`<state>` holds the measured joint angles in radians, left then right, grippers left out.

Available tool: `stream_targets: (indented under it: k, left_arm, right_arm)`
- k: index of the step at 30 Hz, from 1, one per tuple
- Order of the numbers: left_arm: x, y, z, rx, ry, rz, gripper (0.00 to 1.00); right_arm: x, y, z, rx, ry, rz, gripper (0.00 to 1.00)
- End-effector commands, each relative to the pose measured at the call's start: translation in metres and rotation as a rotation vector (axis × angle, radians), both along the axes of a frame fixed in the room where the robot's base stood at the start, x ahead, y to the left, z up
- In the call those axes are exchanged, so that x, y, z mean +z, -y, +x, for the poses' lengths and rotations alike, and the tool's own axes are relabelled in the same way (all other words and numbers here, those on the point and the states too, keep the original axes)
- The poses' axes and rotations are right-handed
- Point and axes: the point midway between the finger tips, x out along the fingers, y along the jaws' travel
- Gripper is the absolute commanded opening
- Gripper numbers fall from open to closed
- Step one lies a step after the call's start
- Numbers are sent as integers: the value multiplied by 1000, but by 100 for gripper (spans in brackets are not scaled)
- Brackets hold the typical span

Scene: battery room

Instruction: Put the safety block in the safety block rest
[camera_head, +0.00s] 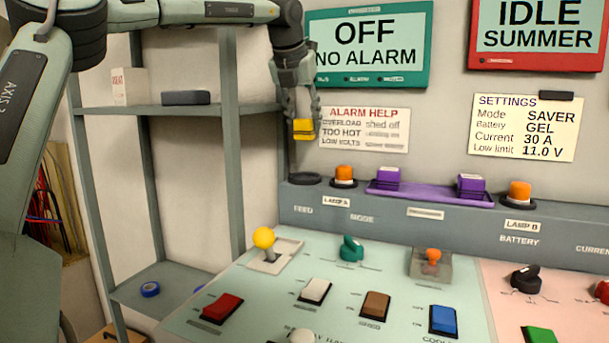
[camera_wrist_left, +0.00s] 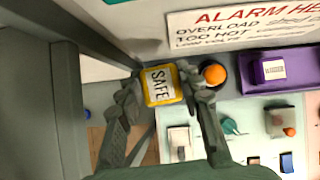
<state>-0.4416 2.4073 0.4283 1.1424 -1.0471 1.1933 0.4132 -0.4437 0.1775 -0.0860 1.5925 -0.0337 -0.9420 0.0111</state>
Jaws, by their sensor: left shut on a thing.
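The safety block (camera_head: 303,129) is a small yellow block; its white face reads SAFE in the left wrist view (camera_wrist_left: 160,86). My left gripper (camera_head: 304,112) is shut on it, a finger on each side, and holds it in the air in front of the wall, left of the alarm help sign. A dark, shallow round piece (camera_head: 304,179) on the grey ledge, below the block in the head view, looks like the safety block rest. A gap shows between block and ledge. In the left wrist view this round piece is hidden behind gripper and block. My right gripper is not in view.
An orange lamp (camera_head: 345,174) stands just right of the dark round piece. A purple tray (camera_head: 420,193) with purple blocks is farther right. A grey shelf post (camera_head: 233,140) stands left of the gripper. A yellow-knobbed lever (camera_head: 264,240) rises from the panel below.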

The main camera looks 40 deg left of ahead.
Motion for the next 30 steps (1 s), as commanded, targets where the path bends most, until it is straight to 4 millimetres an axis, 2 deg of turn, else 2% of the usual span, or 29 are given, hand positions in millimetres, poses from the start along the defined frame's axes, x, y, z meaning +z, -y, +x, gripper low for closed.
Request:
stream_targets:
  k: [5, 15, 20, 27, 30]
  left_arm:
    - [4, -8, 9, -88, -2, 0, 6]
    - [-50, -8, 10, -105, -4, 1, 6]
    - [-61, -8, 10, -104, -5, 2, 6]
    - [-92, -8, 10, -103, -4, 1, 6]
    - [-94, -8, 10, -103, -3, 2, 6]
  right_arm:
    - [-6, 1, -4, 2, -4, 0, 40]
    - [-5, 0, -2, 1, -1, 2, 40]
    - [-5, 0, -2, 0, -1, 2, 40]
    - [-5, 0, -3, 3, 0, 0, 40]
    - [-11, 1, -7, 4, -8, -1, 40]
